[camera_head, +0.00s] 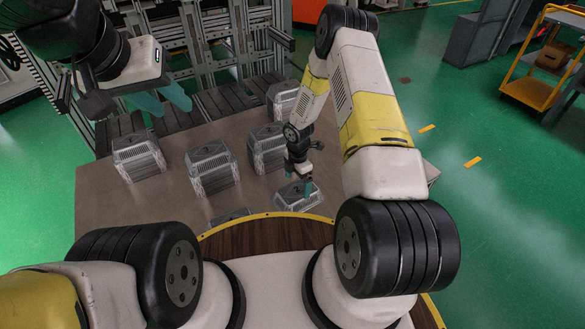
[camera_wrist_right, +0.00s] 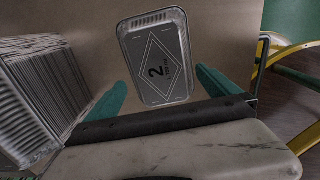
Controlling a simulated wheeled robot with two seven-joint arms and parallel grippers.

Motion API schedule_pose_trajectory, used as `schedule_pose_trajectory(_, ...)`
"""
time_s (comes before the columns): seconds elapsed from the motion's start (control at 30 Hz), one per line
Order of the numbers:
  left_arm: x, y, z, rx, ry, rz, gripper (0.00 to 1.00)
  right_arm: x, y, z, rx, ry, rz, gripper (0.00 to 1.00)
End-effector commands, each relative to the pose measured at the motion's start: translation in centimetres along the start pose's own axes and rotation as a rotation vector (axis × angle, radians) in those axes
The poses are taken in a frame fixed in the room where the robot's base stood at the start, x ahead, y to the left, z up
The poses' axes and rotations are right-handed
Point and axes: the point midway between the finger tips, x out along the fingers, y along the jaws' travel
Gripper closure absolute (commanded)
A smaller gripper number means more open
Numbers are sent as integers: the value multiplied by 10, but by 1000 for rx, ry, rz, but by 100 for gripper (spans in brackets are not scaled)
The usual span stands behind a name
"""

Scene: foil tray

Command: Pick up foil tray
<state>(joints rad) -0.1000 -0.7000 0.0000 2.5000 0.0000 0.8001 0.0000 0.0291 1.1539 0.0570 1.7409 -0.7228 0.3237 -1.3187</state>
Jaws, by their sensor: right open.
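A single foil tray with a grey printed lid marked "2" (camera_wrist_right: 158,60) lies on the brown table. In the head view this tray (camera_head: 292,201) is near the table's front, partly hidden by my right gripper (camera_head: 305,187). My right gripper is open above the tray. In the right wrist view its teal fingers (camera_wrist_right: 161,78) point along either side of the tray's near half, and the tray is not gripped. Whether they touch it is unclear. My left gripper (camera_head: 168,108) is raised over the table's far left, its teal fingers spread and empty.
Several tall stacks of foil trays (camera_head: 212,168) stand on the table (camera_head: 110,205), to the left of and behind the single tray. One stack (camera_wrist_right: 35,95) is close to my right gripper's left side. A curved wooden ledge with a yellow edge (camera_head: 265,235) lies in front.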

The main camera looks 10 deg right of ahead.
Motion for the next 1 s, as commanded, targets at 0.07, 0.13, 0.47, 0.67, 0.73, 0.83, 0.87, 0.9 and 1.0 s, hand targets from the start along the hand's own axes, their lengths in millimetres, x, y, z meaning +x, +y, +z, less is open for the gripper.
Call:
schedule_pose_trajectory(0.07, 0, 0, 0, 0, 0, 0, 64, 14, 0, 2, 1, 0, -2, 0)
schedule_pose_trajectory(0.13, 0, 0, 0, 0, 0, 0, 64, 24, 0, 2, 0, 0, -1, 0)
schedule_pose_trajectory(0.47, 0, 0, 0, 0, 0, 0, 64, 38, 1, 3, 2, 0, 1, 0)
schedule_pose_trajectory(0.67, 0, 0, 0, 0, 0, 0, 64, 37, 1, 3, 2, 0, 0, 28)
schedule_pose_trajectory(0.73, 0, 0, 0, 0, 0, 0, 64, 37, 1, 3, 2, 0, 0, 41)
schedule_pose_trajectory(0.83, 0, 0, 0, 0, 0, 0, 64, 37, 0, 3, 2, 0, 0, 47)
schedule_pose_trajectory(0.87, 0, 0, 0, 0, 0, 0, 64, 37, 1, 3, 2, 0, 0, 47)
schedule_pose_trajectory(0.9, 0, 0, 0, 0, 0, 0, 64, 37, 0, 3, 2, 0, 0, 47)
schedule_pose_trajectory(1.0, 0, 0, 0, 0, 0, 0, 64, 35, 1, 3, 2, 0, 1, 47)
